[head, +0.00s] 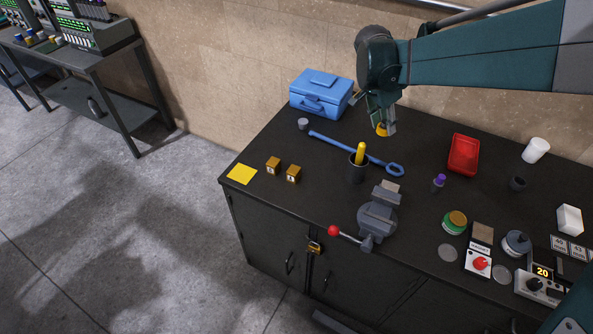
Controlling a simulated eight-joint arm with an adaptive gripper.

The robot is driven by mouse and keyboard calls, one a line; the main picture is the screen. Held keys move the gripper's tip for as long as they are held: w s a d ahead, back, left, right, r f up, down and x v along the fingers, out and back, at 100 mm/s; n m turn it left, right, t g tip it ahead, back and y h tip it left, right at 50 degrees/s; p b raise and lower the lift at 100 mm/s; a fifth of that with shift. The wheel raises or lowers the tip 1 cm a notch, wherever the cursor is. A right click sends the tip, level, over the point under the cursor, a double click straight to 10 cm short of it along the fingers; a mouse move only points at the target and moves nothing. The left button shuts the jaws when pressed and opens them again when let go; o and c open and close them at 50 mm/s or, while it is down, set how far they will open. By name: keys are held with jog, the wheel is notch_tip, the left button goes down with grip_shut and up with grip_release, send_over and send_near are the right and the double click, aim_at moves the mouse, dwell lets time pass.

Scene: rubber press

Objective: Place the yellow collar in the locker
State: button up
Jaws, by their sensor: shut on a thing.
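My gripper (386,116) is above the back part of the dark workbench, shut on a small yellow thing that looks like the yellow collar (381,131). The fingers hide part of the collar, and its full shape is too small to tell. Nothing in view is clearly marked as the locker. A dark cabinet (262,232) with shut doors and handles is built under the benchtop. A brass padlock (315,247) hangs near the top of its doors.
Below my gripper lie a long blue wrench (335,142) and a dark cup (357,172) with a yellow-handled tool. A grey vise (377,220), blue toolbox (320,93) and red tray (463,155) stand around. Small wooden blocks (293,174) sit left, near a yellow square (242,174).

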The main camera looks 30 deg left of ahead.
jog(key=s+a+n+y+b, duration=0.1)
jog(key=s+a+n, duration=0.2)
jog(key=s+a, duration=1.2)
notch_tip(320, 180, down, 11)
jog(key=a, duration=0.1)
jog(key=shift+w+f, duration=0.15)
jog(key=shift+a+f, duration=0.1)
jog(key=shift+f+b, duration=0.4)
jog(key=shift+f, duration=2.6)
jog(key=shift+f, duration=0.15)
jog(key=shift+f, duration=1.75)
jog(key=shift+f+b, duration=0.2)
jog(key=shift+b, duration=0.15)
jog(key=o, duration=1)
jog(key=shift+r, duration=0.1)
